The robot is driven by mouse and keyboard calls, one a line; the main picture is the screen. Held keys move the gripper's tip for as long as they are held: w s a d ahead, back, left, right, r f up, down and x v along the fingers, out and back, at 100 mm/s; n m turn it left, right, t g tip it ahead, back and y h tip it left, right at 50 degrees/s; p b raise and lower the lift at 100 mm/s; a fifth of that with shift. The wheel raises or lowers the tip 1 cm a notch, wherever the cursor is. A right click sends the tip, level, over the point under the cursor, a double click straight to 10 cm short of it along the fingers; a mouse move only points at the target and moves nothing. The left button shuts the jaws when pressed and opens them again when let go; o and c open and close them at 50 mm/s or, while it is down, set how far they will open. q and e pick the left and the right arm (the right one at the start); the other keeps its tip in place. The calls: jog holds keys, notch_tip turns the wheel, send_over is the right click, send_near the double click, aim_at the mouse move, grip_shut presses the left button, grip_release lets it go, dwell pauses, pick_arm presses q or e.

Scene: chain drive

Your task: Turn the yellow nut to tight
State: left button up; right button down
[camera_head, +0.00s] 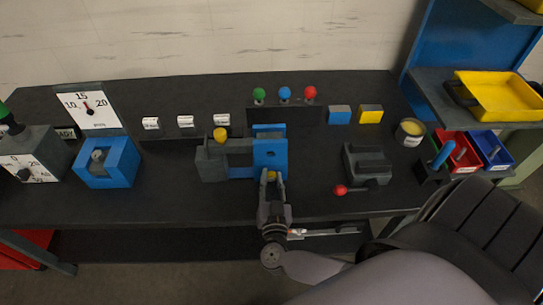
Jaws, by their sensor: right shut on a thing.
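The yellow nut (271,175) shows at the front face of the blue plate (270,152) of the chain drive fixture on the dark bench. My right gripper (270,181) reaches up from the front of the bench and is shut on the yellow nut, its fingers on either side of it. Another yellow round part (220,134) sits on top of the grey block (211,160) at the fixture's left. The fingers partly hide the nut. My left gripper is not in view.
Knobs in green, blue and red (309,92) stand on a rack behind the fixture. A grey device with a red-knobbed lever (340,190) sits to the right. A blue box (108,163) and dial panels stand at left. The bench between is clear.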

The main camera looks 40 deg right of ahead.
jog(key=m, duration=0.4)
jog(key=shift+s+d+f+m, duration=0.1)
jog(key=shift+m, duration=0.2)
jog(key=c, duration=1.3)
grip_release()
jog(key=v, duration=1.2)
